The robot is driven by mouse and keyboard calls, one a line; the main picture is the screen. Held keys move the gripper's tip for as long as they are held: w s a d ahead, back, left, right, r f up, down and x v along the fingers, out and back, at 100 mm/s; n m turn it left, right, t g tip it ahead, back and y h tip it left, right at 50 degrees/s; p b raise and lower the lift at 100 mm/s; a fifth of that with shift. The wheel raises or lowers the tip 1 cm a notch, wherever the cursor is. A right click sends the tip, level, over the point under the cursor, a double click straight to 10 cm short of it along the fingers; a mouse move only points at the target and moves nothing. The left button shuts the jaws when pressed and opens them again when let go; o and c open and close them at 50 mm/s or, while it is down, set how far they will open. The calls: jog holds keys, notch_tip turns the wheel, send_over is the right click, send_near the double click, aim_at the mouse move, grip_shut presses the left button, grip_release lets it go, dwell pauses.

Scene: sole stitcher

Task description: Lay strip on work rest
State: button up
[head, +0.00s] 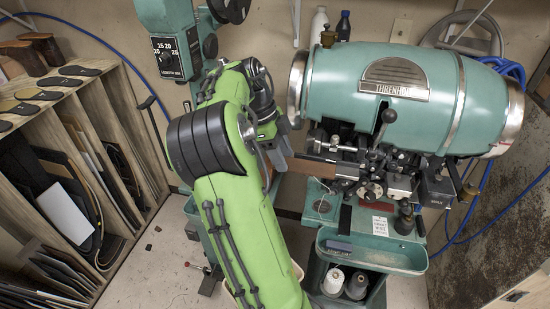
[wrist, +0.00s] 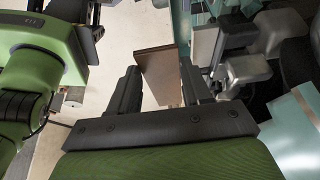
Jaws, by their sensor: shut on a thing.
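A brown strip (head: 313,170) stretches from my gripper (head: 284,155) toward the stitching head of the green sole stitcher (head: 385,90) in the head view. In the wrist view the strip (wrist: 160,72) is between the two dark fingers of my gripper (wrist: 162,84), which are shut on it. Metal parts of the stitching head (head: 370,178) are at the strip's right end, and metal blocks (wrist: 245,68) stand just right of my gripper in the wrist view. I cannot tell which part is the work rest or whether the strip touches it.
A green tray (head: 385,254) sits below the stitching head, with thread spools (head: 333,281) under it. A wooden rack (head: 88,115) of soles and sheets stands at left. A green column with a dial (head: 170,55) is behind my arm. The floor at lower left is mostly clear.

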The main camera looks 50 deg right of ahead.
jog(key=shift+s+f, duration=0.15)
jog(key=shift+d+f, duration=0.15)
jog(key=shift+d, duration=0.1)
jog(key=w+d+f, duration=0.2)
jog(key=d+f, duration=0.2)
jog(key=d, duration=0.1)
jog(key=shift+w, duration=0.25)
jog(key=shift+a+f, duration=0.1)
jog(key=shift+f, duration=0.05)
jog(key=o, duration=0.8)
jog(key=shift+o, duration=0.6)
jog(key=shift+a, duration=0.2)
